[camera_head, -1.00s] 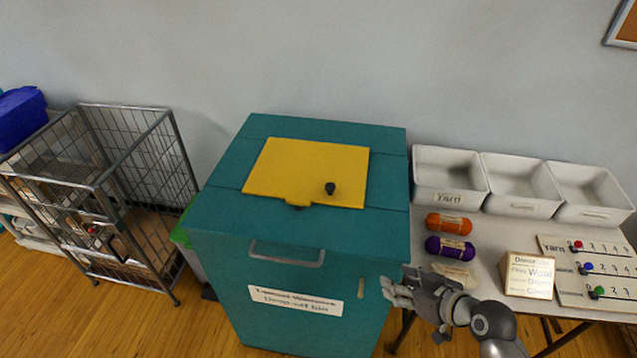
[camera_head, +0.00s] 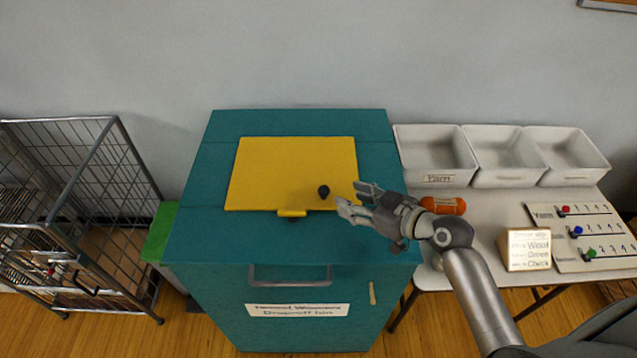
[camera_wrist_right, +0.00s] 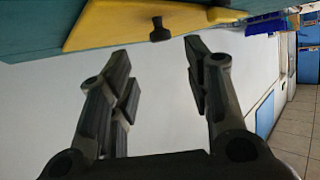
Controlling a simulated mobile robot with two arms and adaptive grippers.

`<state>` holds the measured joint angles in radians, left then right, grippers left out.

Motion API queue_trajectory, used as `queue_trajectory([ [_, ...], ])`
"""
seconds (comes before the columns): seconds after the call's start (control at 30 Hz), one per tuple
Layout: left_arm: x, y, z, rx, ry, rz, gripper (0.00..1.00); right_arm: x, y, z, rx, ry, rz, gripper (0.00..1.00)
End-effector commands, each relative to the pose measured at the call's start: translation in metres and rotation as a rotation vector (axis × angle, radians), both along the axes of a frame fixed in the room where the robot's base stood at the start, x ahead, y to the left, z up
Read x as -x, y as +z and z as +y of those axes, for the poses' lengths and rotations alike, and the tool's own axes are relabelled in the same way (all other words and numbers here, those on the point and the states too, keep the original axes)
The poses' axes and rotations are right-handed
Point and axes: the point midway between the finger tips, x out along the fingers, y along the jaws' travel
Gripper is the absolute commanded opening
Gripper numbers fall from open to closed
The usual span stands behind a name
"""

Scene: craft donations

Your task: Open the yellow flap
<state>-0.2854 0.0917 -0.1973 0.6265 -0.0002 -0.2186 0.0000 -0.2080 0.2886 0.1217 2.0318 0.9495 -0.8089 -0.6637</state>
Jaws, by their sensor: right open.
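The yellow flap (camera_head: 290,172) lies flat and closed on top of the teal drop-off bin (camera_head: 345,282). A black knob (camera_head: 323,191) stands on the flap near its front right, and a small yellow lip (camera_head: 291,212) sticks out at its front edge. My right gripper (camera_head: 350,200) is open and empty, just right of the flap's front right corner, with its fingers pointing left towards the knob. In the right wrist view the flap (camera_wrist_right: 120,22) and the knob (camera_wrist_right: 159,30) show beyond the open fingers (camera_wrist_right: 155,62). My left gripper is not in view.
A grey handle (camera_head: 290,275) crosses the bin's front. White trays (camera_head: 435,150), an orange yarn skein (camera_head: 443,205), a sign block (camera_head: 525,249) and a counting board (camera_head: 585,238) stand on the table at right. A wire cage (camera_head: 85,215) stands at left.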

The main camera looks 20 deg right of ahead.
Motion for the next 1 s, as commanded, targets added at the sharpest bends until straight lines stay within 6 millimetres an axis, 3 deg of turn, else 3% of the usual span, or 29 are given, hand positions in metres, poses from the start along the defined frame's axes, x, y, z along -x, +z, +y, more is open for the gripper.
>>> queue_trajectory([
  [0.33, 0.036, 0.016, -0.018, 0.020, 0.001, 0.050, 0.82, -0.048, -0.020, 0.028, -0.004, -0.001, 0.002, 0.45],
  [0.47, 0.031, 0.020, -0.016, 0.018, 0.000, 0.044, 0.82, -0.062, -0.028, 0.036, -0.003, 0.001, 0.003, 0.45],
  [0.7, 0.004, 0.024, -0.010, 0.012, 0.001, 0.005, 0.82, -0.076, -0.036, 0.043, -0.001, 0.001, 0.002, 0.45],
  [1.0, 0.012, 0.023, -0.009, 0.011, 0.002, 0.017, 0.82, -0.078, -0.038, 0.044, 0.001, 0.001, 0.002, 0.45],
])
